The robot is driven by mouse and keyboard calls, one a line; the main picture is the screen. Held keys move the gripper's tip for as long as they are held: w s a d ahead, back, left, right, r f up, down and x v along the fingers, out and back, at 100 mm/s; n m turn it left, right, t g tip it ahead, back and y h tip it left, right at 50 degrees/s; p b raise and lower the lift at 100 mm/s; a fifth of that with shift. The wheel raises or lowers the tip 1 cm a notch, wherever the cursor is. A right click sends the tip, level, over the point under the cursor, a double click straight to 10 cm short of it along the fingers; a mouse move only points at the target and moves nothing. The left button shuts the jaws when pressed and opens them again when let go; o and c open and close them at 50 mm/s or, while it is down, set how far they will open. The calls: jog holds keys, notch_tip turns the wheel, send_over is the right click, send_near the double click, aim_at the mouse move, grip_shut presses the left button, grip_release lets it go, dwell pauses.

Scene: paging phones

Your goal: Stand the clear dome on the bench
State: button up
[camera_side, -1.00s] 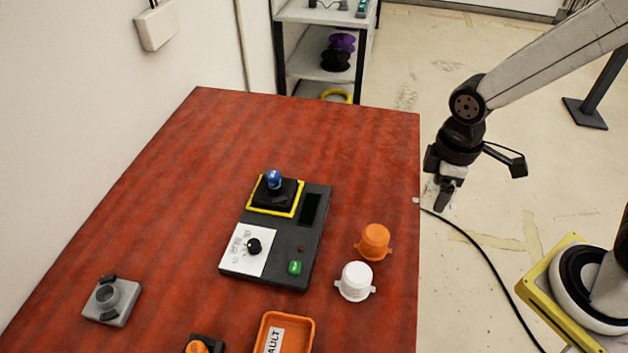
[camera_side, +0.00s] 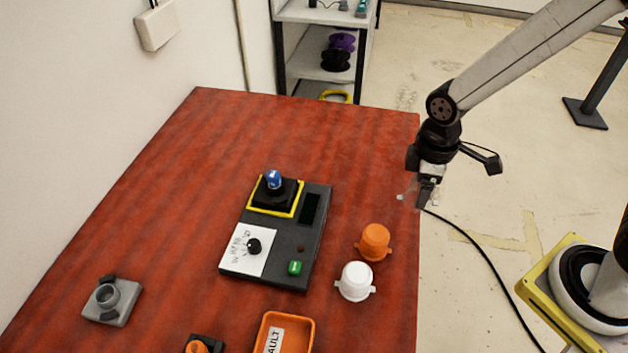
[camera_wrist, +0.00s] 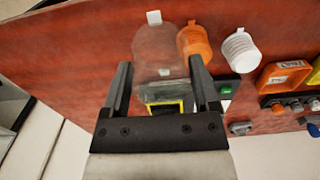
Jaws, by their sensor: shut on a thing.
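The clear dome (camera_wrist: 160,42) is between the two fingers of my gripper (camera_wrist: 160,68) in the wrist view, with a pale tab at its top. In the side view the dome (camera_side: 408,196) is faint and hard to make out beside my gripper (camera_side: 426,192). My gripper is shut on the dome at the right edge of the red bench (camera_side: 190,180), seemingly above it. An orange dome (camera_side: 375,241) and a white dome (camera_side: 356,281) stand on the bench, nearer the camera and apart from my gripper.
A dark control panel (camera_side: 283,265) with a blue-topped part (camera_side: 274,180) in a yellow frame sits mid-bench. An orange tray (camera_side: 300,334) and a grey holder (camera_side: 112,303) are nearer the camera. The bench's far part is clear.

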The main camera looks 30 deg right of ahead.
jog(key=w+f, duration=0.4)
jog(key=w, duration=0.1)
jog(key=w+a+f, duration=0.1)
jog(key=w+f, duration=0.1)
jog(key=shift+w, duration=0.25)
jog(key=shift+w+a+f, duration=0.1)
jog(key=shift+w+f, duration=0.4)
jog(key=shift+f, duration=0.05)
jog(key=shift+f, duration=0.1)
jog(key=shift+w+f, duration=0.25)
jog(key=shift+f, duration=1.5)
jog(key=shift+f, duration=0.15)
jog(key=o, duration=0.8)
